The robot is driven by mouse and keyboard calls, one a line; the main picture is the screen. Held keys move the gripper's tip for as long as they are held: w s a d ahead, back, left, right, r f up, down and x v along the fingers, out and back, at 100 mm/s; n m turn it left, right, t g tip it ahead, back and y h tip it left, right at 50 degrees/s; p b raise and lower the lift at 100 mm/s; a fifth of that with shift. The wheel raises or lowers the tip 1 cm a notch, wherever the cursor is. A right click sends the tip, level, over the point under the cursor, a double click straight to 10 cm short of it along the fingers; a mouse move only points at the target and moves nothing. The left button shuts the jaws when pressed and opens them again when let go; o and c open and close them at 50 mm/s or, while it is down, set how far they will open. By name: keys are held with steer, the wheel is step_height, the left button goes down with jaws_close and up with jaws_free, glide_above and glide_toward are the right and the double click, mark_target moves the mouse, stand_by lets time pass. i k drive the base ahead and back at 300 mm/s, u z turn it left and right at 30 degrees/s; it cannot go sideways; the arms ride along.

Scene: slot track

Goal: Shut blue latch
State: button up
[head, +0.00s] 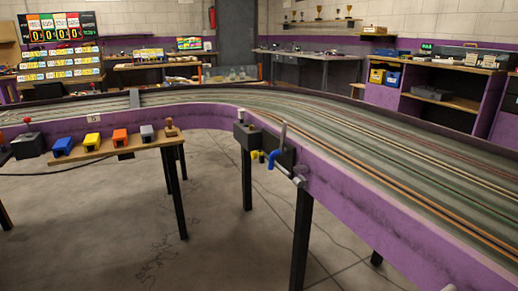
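What looks like the blue latch is a small bent blue handle (273,158) on a dark fitting on the outer purple side wall of the slot track, near the middle of the head view. Its lower end hangs down and it bends to the right at the top. It is too small to tell whether it is open or shut. My gripper is not in view.
Beside the blue handle are a yellow piece (257,155), an upright grey lever (283,134) and a grey knob (300,175). A wooden side shelf (105,150) on black legs holds several coloured blocks at left. The floor (190,240) in front is clear.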

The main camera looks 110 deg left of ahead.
mark_target(282, 151)
steer(key=u, duration=3.55)
steer(key=k, duration=0.55)
steer(key=u, duration=0.35)
steer(key=i, duration=1.75)
steer(key=z, duration=0.65)
